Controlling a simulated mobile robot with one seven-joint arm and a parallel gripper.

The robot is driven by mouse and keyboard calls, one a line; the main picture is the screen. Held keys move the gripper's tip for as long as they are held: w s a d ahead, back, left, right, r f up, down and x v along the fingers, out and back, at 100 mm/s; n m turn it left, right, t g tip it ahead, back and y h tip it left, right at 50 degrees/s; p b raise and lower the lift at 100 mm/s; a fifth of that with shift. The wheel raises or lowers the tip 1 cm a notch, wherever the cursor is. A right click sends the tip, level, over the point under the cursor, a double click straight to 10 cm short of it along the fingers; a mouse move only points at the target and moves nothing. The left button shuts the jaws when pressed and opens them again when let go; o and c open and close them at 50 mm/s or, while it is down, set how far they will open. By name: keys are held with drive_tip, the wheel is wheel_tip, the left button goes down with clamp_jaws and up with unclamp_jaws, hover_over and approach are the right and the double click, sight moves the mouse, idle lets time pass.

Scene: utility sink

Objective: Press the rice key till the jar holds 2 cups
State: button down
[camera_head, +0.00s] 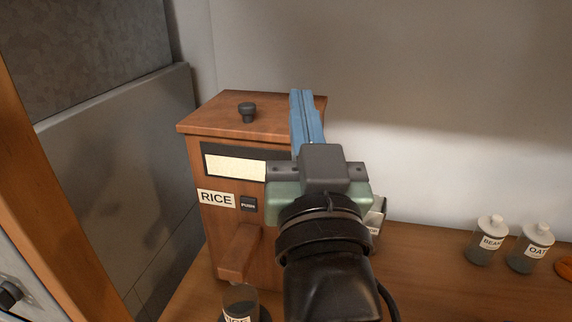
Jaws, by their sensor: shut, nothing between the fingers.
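A wooden dispenser (223,230) with a dark knob on its lid stands at the back left of the counter. It bears a RICE label (216,198) and, just right of that, a small dark key marked PUSH (248,204). A pale window (232,167) shows above the label. A wooden spout (240,252) juts out below. A jar with a RICE label (240,302) stands under the spout, cut off by the lower picture edge; its fill level cannot be told. My gripper (301,95) has its blue fingers shut and empty, in front of the dispenser's right side, which it partly hides.
Two lidded jars, one labelled BEAN (487,241) and one OAT (530,248), stand at the right on the wooden counter (440,285). An orange round thing (565,268) is at the right edge. A grey panel (120,165) closes off the left side.

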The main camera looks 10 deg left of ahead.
sight(249, 205)
drive_tip(key=s+a+f+g+y+p, duration=0.1)
drive_tip(key=a+f+g+y, duration=0.1)
drive_tip(key=f, duration=0.5)
drive_tip(key=a+f+g+y+p, duration=0.1)
drive_tip(key=a+f+g, duration=0.3)
drive_tip(key=f, duration=0.4)
drive_tip(key=s+a+f+m+g+y+p, duration=0.1)
drive_tip(key=a+f+g+y, duration=0.1)
drive_tip(key=f, duration=0.5)
drive_tip(key=shift+s+a+f+g+y+p, duration=0.2)
drive_tip(key=shift+a+g, duration=0.1)
drive_tip(key=shift+a, duration=0.25)
drive_tip(key=shift+s+a+f+g+y+p, duration=0.15)
drive_tip(key=shift+a+g, duration=0.15)
drive_tip(key=shift+a, duration=0.25)
drive_tip(key=shift+r, duration=0.15)
drive_tip(key=w+b, duration=0.1)
drive_tip(key=w, duration=0.6)
drive_tip(key=shift+w+d, duration=0.15)
drive_tip(key=shift+w, duration=0.1)
drive_tip(key=shift+w+b, duration=0.4)
drive_tip(key=shift+w, duration=0.3)
drive_tip(key=shift+w, duration=0.4)
